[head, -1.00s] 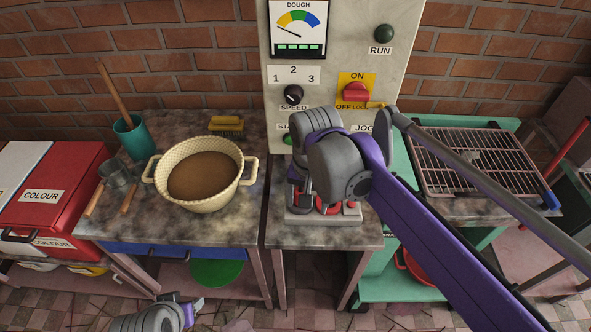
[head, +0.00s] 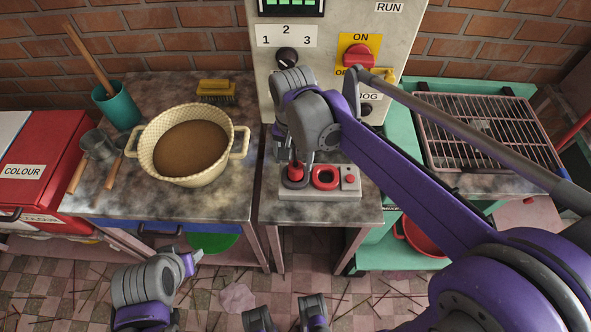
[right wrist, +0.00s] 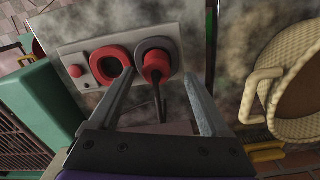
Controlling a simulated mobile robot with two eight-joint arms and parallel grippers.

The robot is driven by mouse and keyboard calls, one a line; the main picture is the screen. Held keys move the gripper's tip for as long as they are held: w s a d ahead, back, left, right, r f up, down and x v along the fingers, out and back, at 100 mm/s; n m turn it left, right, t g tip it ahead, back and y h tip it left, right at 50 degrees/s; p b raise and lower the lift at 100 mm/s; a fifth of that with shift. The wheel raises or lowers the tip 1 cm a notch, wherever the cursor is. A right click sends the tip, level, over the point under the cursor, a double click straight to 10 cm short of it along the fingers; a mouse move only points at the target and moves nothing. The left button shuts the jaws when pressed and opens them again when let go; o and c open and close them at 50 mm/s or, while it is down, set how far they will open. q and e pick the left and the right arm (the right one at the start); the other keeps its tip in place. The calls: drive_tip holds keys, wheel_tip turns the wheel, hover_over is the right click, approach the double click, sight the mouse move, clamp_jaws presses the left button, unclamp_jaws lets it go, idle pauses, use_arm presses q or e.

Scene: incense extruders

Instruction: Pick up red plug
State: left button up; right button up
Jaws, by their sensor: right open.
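The red plug (head: 297,170) stands upright in a dark ring on the grey socket block (head: 320,193), on the middle table. In the right wrist view the plug (right wrist: 155,62) shows its round red head, with a thin dark piece extending from it. My right gripper (head: 294,156) is open above the plug and partly hides it. In the right wrist view its two fingers (right wrist: 165,78) lie on either side of the plug, with nothing gripped. My left gripper (head: 188,262) is low at the left, in front of the tables; its jaws do not show clearly.
A red ring (head: 325,178) and small red button (head: 350,179) sit right of the plug on the same block. The control panel (head: 325,50) rises behind. A cream pot (head: 160,165) stands on the left table, a wire rack (head: 485,130) on the right.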

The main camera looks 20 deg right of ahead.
sight(295, 165)
drive_tip(key=f, duration=0.4)
drive_tip(key=shift+s+d, duration=0.1)
drive_tip(key=shift+d, duration=0.1)
clamp_jaws()
